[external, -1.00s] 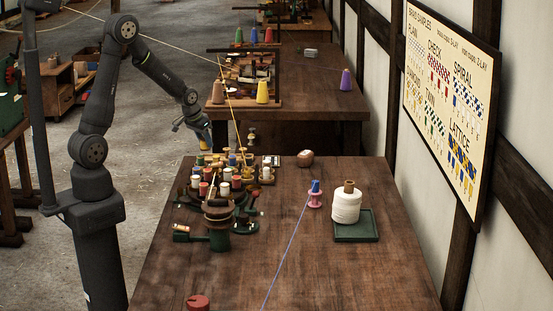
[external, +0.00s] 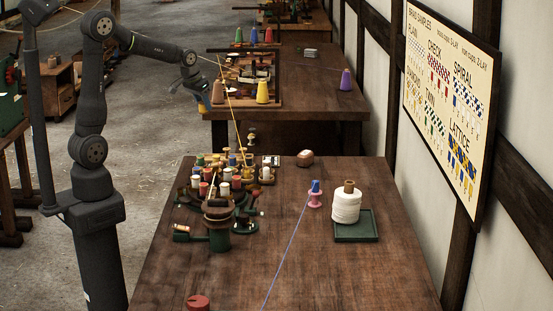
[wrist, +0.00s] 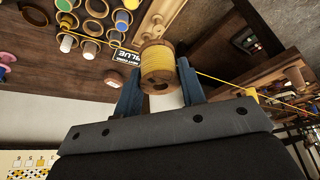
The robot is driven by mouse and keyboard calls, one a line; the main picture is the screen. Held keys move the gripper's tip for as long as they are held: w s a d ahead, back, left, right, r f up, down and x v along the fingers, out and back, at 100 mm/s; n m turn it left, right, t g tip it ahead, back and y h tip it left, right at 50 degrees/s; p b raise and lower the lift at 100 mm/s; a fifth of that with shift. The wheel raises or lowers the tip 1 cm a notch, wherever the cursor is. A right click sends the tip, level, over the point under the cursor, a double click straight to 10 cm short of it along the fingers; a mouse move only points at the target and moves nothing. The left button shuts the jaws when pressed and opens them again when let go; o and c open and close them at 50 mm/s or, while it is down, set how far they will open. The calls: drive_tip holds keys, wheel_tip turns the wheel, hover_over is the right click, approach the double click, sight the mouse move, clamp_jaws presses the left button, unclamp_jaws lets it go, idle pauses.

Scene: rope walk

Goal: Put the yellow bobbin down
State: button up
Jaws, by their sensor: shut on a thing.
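The yellow bobbin (wrist: 158,65), a wooden spool wound with yellow thread, is between the two blue fingers of my gripper (wrist: 158,80) in the wrist view. My gripper is shut on it and holds it in the air. In the external view my gripper (external: 203,103) hangs at the left edge of the far table, beside an orange cone. The bobbin cannot be made out there. Yellow thread (wrist: 225,82) runs taut from the bobbin to the right, and a yellow thread also passes towards the holders at the left.
The braiding stand (external: 222,185) with several coloured bobbins stands on the near table (external: 300,265). Cones and a rack occupy the far table. The near table's front is mostly clear.

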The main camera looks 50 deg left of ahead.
drive_tip(key=s+d+m+h, duration=0.15)
drive_tip(key=s+d, duration=0.25)
drive_tip(key=d, duration=0.7)
drive_tip(key=s+d+m, duration=0.3)
drive_tip(key=d, duration=0.8)
drive_tip(key=s+d+m+h, duration=0.15)
drive_tip(key=s+d, duration=0.25)
drive_tip(key=d, duration=0.8)
drive_tip(key=s+d+m+g, duration=0.2)
drive_tip(key=s+d+m, duration=0.3)
drive_tip(key=s+d, duration=1.1)
drive_tip(key=s+d+m+g+h, duration=0.25)
drive_tip(key=s+m, duration=0.35)
drive_tip(key=s, duration=2.8)
wheel_tip(320, 180, down, 11)
drive_tip(key=w+d, duration=0.1)
drive_tip(key=shift+t+y, duration=0.25)
drive_tip(key=shift+y, duration=0.2)
drive_tip(key=w+d+f, duration=0.1)
drive_tip(key=w+f, duration=0.1)
drive_tip(key=w, duration=0.1)
drive_tip(key=w+d+f, duration=0.2)
drive_tip(key=w, duration=0.1)
drive_tip(key=w+d+f, duration=0.2)
drive_tip(key=w+f, duration=0.1)
drive_tip(key=w, duration=0.1)
drive_tip(key=shift+d, duration=0.2)
drive_tip(key=shift+f, duration=1.95)
